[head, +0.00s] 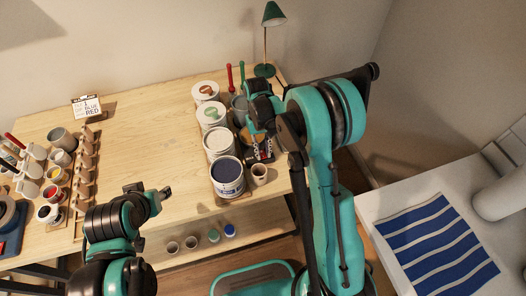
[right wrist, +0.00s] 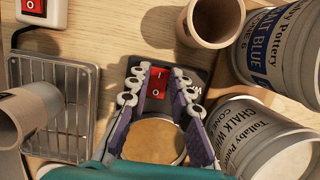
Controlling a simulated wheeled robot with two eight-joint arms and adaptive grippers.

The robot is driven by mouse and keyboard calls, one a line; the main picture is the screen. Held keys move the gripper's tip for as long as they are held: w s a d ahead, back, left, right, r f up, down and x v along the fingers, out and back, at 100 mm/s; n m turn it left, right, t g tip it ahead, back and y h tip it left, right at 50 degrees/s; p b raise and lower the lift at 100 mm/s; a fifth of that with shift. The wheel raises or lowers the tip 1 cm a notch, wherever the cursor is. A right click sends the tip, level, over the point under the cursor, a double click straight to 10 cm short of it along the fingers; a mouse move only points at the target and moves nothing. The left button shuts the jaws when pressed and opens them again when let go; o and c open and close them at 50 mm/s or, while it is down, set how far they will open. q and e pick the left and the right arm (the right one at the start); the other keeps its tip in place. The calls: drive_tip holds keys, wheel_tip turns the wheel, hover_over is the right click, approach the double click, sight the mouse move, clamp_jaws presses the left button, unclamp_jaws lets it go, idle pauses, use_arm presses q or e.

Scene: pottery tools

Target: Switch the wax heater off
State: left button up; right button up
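The wax heater shows in the right wrist view as a round pot of tan wax (right wrist: 150,142) with a dark base and a red rocker switch (right wrist: 157,83). My right gripper (right wrist: 158,90) is open, with its two purple-padded fingers on either side of the switch. I cannot tell whether the fingers touch the base or which way the rocker is set. In the head view the right gripper (head: 262,148) reaches down over the heater, mostly hiding it. My left gripper (head: 163,193) hangs in front of the table's near edge, away from the heater; its opening is unclear.
Close by are a small cup (head: 259,174), a cobalt blue glaze bucket (head: 227,187) and a chalk white bucket (right wrist: 262,125). A wire-grille device (right wrist: 62,85) and a white box with another red switch (right wrist: 32,8) lie left in the wrist view. The table's middle (head: 145,110) is clear.

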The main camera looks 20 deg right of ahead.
sight(261, 150)
drive_tip(key=o, duration=0.4)
drive_tip(key=shift+r, duration=0.1)
drive_tip(key=v, duration=1.1)
drive_tip(key=shift+w+r, duration=0.1)
drive_tip(key=shift+r, duration=0.3)
drive_tip(key=shift+d, duration=0.1)
drive_tip(key=s+d+f+t+b, duration=0.1)
drive_tip(key=s+t+b, duration=0.2)
drive_tip(key=s, duration=0.3)
drive_tip(key=s+d+f+t+b, duration=0.1)
drive_tip(key=s+t+b, duration=0.1)
drive_tip(key=s, duration=0.4)
drive_tip(key=s+f+t+b, duration=0.1)
drive_tip(key=s+t+b, duration=0.2)
drive_tip(key=s+t, duration=0.2)
drive_tip(key=shift+s+d+f+b, duration=0.15)
drive_tip(key=shift+s+d+b, duration=0.05)
drive_tip(key=shift+s, duration=0.35)
drive_tip(key=shift+s+d+f+b, duration=0.15)
drive_tip(key=shift+s+d, duration=0.05)
drive_tip(key=shift+s, duration=0.35)
